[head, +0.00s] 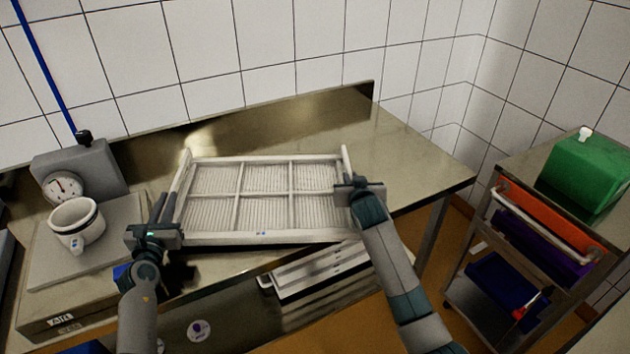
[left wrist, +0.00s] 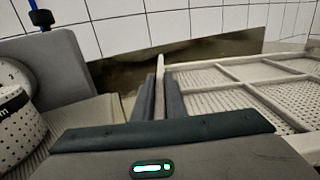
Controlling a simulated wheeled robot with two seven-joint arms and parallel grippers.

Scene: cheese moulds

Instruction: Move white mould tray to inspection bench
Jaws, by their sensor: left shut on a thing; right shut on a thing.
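The white mould tray (head: 264,237) is a shallow rectangle with several slatted compartments, all empty, over the steel bench (head: 420,150) in the head view. My left gripper (head: 163,210) is shut on its left side rim, and my right gripper (head: 352,185) is shut on its right side rim. In the left wrist view, the left gripper's fingers (left wrist: 158,98) close around the left wall of the tray (left wrist: 215,77). I cannot tell whether the tray touches the bench or is held just above it.
A scale (head: 85,165) with a dial stands at the left, bearing a white cup (head: 76,222). A steel trolley (head: 510,170) at the right holds a green container (head: 585,172), an orange bin (head: 545,218) and a purple bin (head: 535,245). The bench's right end is clear.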

